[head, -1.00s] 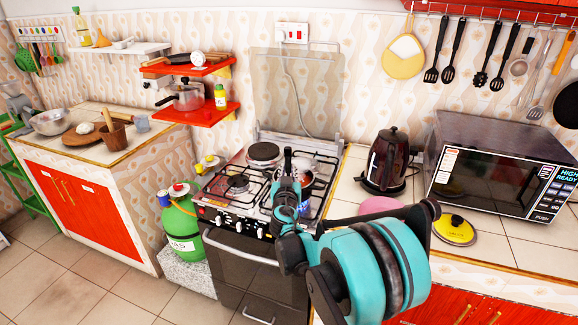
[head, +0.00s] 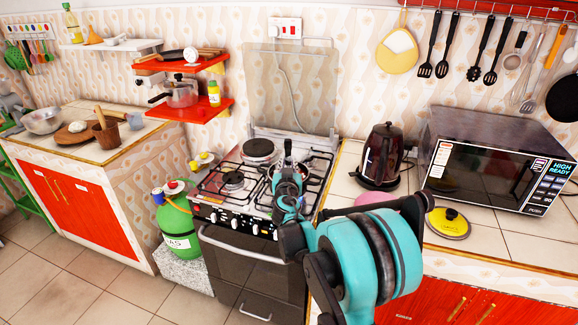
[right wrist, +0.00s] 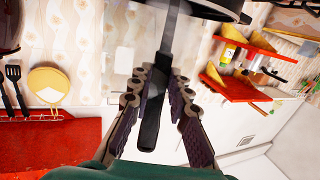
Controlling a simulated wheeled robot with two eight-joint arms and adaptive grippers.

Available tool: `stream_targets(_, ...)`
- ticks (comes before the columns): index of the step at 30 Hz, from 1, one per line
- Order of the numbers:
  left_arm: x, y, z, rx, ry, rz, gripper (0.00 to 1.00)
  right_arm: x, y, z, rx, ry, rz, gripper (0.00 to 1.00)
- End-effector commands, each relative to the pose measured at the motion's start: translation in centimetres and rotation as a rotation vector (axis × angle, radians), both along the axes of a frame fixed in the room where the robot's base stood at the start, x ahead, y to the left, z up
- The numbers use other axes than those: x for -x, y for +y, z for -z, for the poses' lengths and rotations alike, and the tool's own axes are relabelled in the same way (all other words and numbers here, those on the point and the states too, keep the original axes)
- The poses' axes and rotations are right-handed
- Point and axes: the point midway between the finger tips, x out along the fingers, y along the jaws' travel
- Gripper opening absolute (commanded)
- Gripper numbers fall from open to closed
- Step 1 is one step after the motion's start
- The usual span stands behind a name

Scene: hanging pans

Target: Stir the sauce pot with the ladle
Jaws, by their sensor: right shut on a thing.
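The ladle's black handle (head: 288,146) stands up above my right gripper (head: 287,178), over the stove, in the head view. In the right wrist view my right gripper (right wrist: 157,104) is shut on this handle (right wrist: 152,120), with a finger on each side. The shaft runs up the picture toward a dark round pot (right wrist: 208,9), cut by the top edge. The pot is mostly hidden behind my gripper in the head view. I cannot see the ladle's bowl or tell whether it is inside the pot. My left gripper is not in view.
The stove (head: 232,207) has its glass lid raised. Right of it, a kettle (head: 381,157), a yellow lid (head: 448,222) and a microwave (head: 495,168) stand on the counter. A green gas bottle (head: 178,228) is to the left. Red shelves (head: 190,113) hang on the wall.

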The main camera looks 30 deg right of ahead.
Motion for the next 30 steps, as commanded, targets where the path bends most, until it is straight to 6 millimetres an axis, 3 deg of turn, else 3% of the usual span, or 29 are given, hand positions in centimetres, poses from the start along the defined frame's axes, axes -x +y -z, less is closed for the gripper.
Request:
stream_targets(8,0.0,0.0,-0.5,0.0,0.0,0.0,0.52,0.0,0.0,-0.6,0.0,0.0,0.0,0.0)
stream_targets(30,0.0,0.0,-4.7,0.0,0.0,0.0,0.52,0.0,0.0,-6.1,0.0,0.0,0.0,0.0)
